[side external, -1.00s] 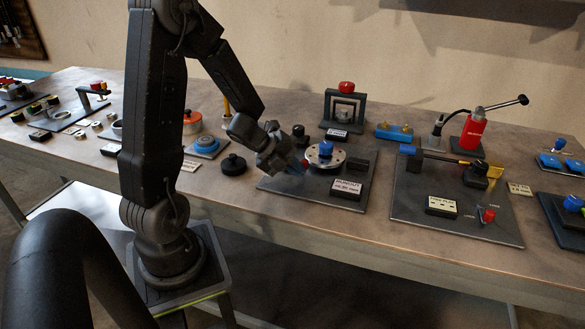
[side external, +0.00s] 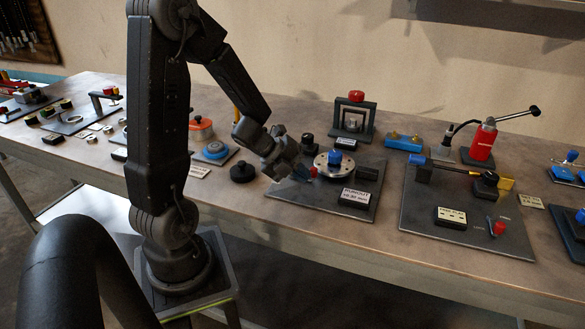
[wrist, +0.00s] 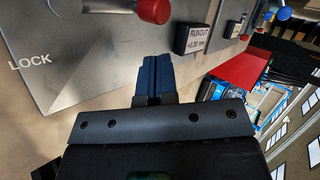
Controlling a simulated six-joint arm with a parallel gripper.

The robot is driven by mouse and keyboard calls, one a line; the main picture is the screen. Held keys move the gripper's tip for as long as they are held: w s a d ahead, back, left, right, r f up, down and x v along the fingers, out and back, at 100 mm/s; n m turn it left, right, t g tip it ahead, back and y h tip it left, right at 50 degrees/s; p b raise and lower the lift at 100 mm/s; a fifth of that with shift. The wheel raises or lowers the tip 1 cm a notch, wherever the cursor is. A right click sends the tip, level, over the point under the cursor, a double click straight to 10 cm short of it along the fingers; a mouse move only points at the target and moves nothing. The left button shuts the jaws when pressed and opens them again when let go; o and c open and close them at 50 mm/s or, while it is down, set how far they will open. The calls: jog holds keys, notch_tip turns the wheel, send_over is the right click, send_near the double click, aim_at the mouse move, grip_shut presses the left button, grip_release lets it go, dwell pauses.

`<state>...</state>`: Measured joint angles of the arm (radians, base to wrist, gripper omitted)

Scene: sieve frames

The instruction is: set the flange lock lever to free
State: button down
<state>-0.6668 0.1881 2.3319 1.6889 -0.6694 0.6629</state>
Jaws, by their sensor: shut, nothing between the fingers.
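The flange lock lever is a metal bar with a red knob (wrist: 153,10), at the top edge of the wrist view. The white word LOCK (wrist: 29,61) is on the grey plate to the left; no FREE marking is legible. In the side view the red knob (side external: 314,171) sits beside the round metal flange (side external: 343,170) with its blue knob. My gripper (side external: 303,175) is beside the red knob, low over the plate. Its blue fingers (wrist: 154,62) are shut and empty, below the knob in the wrist view and apart from it.
A RUNOUT label block (side external: 354,196) stands in front of the flange. A dark round knob (side external: 242,172) is left of the plate (side external: 283,199). A black frame with a red top (side external: 356,97) stands behind. Another plate (side external: 415,215) with a red lever lies to the right.

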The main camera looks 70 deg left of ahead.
jog(key=s+d+r, duration=0.3)
jog(key=s+r, duration=0.2)
jog(key=w+r+n+t+y, duration=0.35)
jog(key=r+n+y, duration=0.5)
jog(key=n, duration=0.35)
jog(key=s+d+r+n+g+h, duration=0.1)
jog(key=s+d+n+g+h, duration=0.1)
jog(key=s+d+n, duration=0.3)
jog(key=s+d+n+g+h, duration=0.3)
jog(key=s+d+n+g, duration=0.1)
jog(key=d, duration=0.5)
jog(key=shift+s+r+n+g, duration=0.35)
jog(key=shift+s+n, duration=0.05)
jog(key=shift+s, duration=0.1)
